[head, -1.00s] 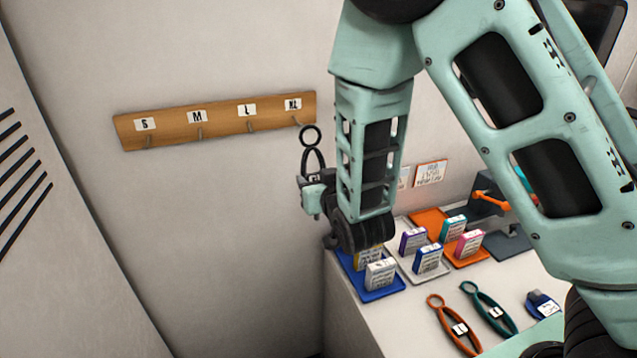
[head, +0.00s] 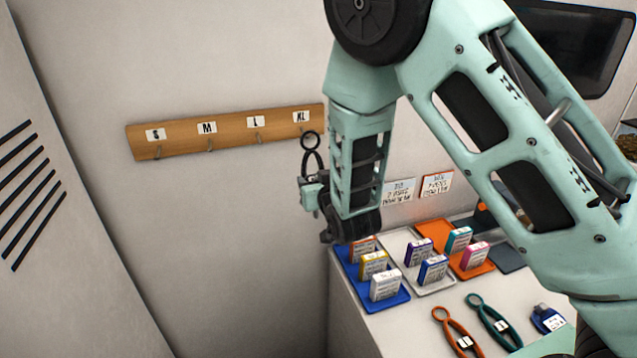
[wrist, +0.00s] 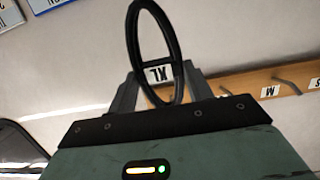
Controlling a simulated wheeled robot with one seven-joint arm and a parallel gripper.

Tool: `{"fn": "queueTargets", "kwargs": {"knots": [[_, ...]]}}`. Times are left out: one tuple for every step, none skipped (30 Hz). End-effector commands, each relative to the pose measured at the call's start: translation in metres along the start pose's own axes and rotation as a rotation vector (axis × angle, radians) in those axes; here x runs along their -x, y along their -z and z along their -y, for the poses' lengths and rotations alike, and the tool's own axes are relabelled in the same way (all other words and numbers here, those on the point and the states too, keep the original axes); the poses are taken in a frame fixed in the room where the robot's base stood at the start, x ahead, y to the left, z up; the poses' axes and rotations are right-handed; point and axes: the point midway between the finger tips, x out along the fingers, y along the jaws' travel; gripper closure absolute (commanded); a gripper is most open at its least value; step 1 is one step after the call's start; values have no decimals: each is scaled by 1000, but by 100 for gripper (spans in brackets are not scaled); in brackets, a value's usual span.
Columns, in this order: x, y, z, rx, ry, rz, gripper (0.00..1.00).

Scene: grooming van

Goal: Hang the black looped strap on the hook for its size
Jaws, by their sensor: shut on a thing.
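The black looped strap (head: 310,141) stands upright in my gripper (head: 312,182), with its small ring at the top, in front of the wall. My gripper is shut on the strap's lower part. In the wrist view the strap's black loop (wrist: 134,30) rises between the fingers (wrist: 158,95) and crosses in front of the XL label (wrist: 158,75). The strap's own size tag is hidden or too small to read. The wooden hook board (head: 232,137) on the wall carries labels S, M, L and XL, each above a metal hook. The XL hook is largely hidden behind the strap.
The counter below holds a blue tray (head: 394,301), a white tray and an orange tray with small boxes. An orange strap (head: 441,315) and a teal strap (head: 475,302) lie at its front. The wall left of my gripper, below the board, is clear.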

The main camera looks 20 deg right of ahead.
Motion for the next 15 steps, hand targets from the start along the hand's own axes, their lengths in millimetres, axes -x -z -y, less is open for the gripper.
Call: {"fn": "queueTargets", "kwargs": {"knots": [[-3,1,0,0,-1,-1,75],[-5,1,0,0,-1,0,75],[-7,1,0,0,-1,0,75],[-9,2,0,0,-1,0,75],[-10,2,0,0,-1,-1,75],[-13,3,0,0,0,-1,75],[-14,3,0,0,0,-1,75],[-16,3,0,0,0,-1,75],[-18,-1,0,0,0,-1,75],[-20,-2,0,0,0,-1,75],[-22,-3,0,0,0,-1,75],[-24,-4,0,0,0,-1,75],[-25,-4,0,0,0,-2,75],[-26,-5,0,0,0,-2,75],[-28,-6,0,0,0,-1,75]]}}
